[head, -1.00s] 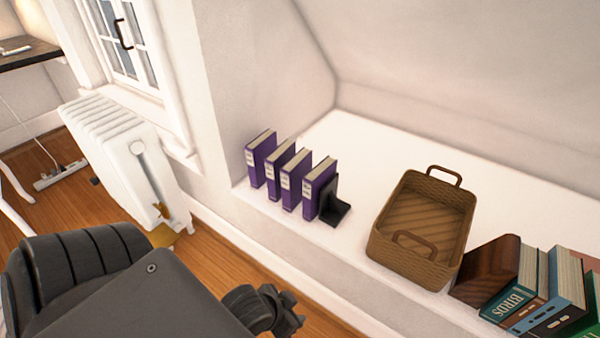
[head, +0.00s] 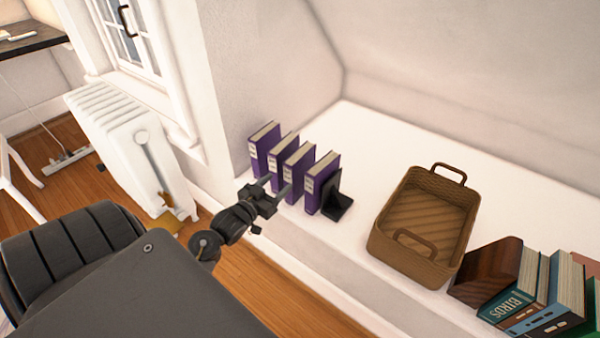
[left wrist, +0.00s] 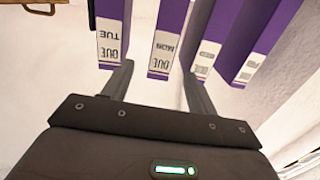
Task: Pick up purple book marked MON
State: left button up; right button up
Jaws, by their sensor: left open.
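Several purple books stand upright in a spaced row on the white ledge. In the left wrist view, one book (left wrist: 168,25) has a blurred upside-down label that may read MON; it appears to be the third from the left (head: 298,168) in the head view. The book beside it (left wrist: 110,22), labelled TUE, stands nearest the black bookend (head: 338,200). My left gripper (head: 276,184) is open and empty in front of the row. In the left wrist view its fingertips (left wrist: 156,80) lie on either side of the possible MON book's spine. My right gripper is not in view.
A wicker basket (head: 380,245) stands right of the bookend. A wooden bookend (head: 490,272) and other books (head: 555,295) are farther right. A white radiator (head: 118,145) is at the left. The ledge behind the purple books is clear.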

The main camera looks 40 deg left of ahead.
aim_at(285, 169)
pick_arm(q)
jog(key=shift+t, duration=0.3)
jog(key=shift+w+a+r+b, duration=0.15)
jog(key=shift+w+a, duration=0.05)
jog(key=shift+w, duration=0.8)
jog(key=shift+w+a+r+b, duration=0.15)
jog(key=shift+w+a, duration=0.1)
jog(key=shift+w, duration=0.8)
jog(key=shift+w+a+r+b, duration=0.1)
jog(key=shift+w+a+r, duration=0.1)
jog(key=shift+w, duration=0.8)
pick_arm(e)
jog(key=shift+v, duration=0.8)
pick_arm(q)
jog(key=w+b, duration=0.1)
jog(key=w, duration=0.3)
jog(key=shift+w+d, duration=0.2)
jog(key=shift+w, duration=0.3)
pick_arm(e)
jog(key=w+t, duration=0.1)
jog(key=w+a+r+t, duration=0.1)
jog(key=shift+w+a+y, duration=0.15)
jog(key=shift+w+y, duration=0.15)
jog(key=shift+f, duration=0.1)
pick_arm(q)
grip_shut()
jog(key=shift+r, duration=0.15)
